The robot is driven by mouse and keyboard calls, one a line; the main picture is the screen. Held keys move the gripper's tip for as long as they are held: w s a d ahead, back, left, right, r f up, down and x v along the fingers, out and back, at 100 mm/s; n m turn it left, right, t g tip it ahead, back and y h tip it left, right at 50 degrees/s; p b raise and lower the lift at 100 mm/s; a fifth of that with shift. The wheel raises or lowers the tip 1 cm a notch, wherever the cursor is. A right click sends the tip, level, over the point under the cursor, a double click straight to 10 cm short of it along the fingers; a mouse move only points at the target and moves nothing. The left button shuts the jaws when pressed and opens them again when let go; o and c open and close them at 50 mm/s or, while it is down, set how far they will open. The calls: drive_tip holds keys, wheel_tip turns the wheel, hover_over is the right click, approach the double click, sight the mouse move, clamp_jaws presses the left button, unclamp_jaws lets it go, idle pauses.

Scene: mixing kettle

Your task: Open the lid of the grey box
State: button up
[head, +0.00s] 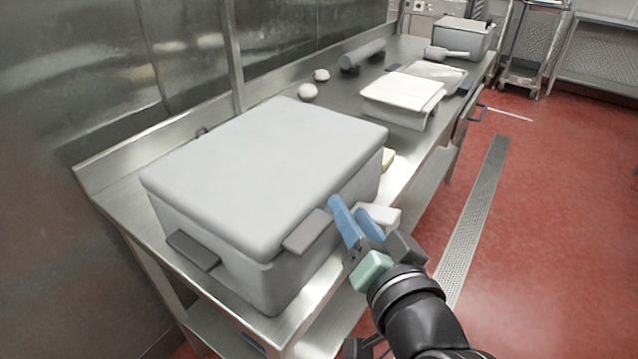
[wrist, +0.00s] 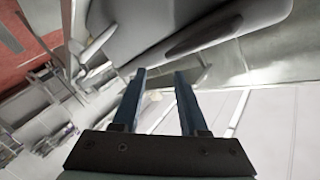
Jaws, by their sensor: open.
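The large grey box (head: 275,285) stands at the near end of the metal counter. Its light grey lid (head: 265,165) lies shut on top. A darker grey lid handle (head: 308,232) sticks out from the lid's front edge. A second handle (head: 192,250) sits lower on the left end. My gripper (head: 348,208) is open and empty, just right of the lid handle, with blue fingers pointing up and left. In the wrist view the open fingers (wrist: 160,75) point toward a grey body with a protruding bar, probably the box and its handle (wrist: 203,36). I cannot tell whether they touch.
A smaller container with a white lid (head: 405,90) stands farther along the counter (head: 335,108). Two pale round items (head: 308,92) and a grey cylinder (head: 362,55) lie near the wall. A small white object (head: 385,214) shows behind my gripper.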

drive_tip(key=r+g+p, duration=0.1)
drive_tip(key=p, duration=0.1)
drive_tip(key=m+y+p, duration=0.3)
drive_tip(key=m+y, duration=0.3)
drive_tip(key=m, duration=0.1)
approach(317, 239)
drive_tip(key=p+x, duration=0.2)
drive_tip(key=x, duration=0.7)
drive_tip(key=shift+w+a+f+p, duration=0.1)
drive_tip(key=shift+w+a+p, duration=0.1)
drive_tip(key=shift+w+p, duration=0.15)
clamp_jaws()
idle(0.6)
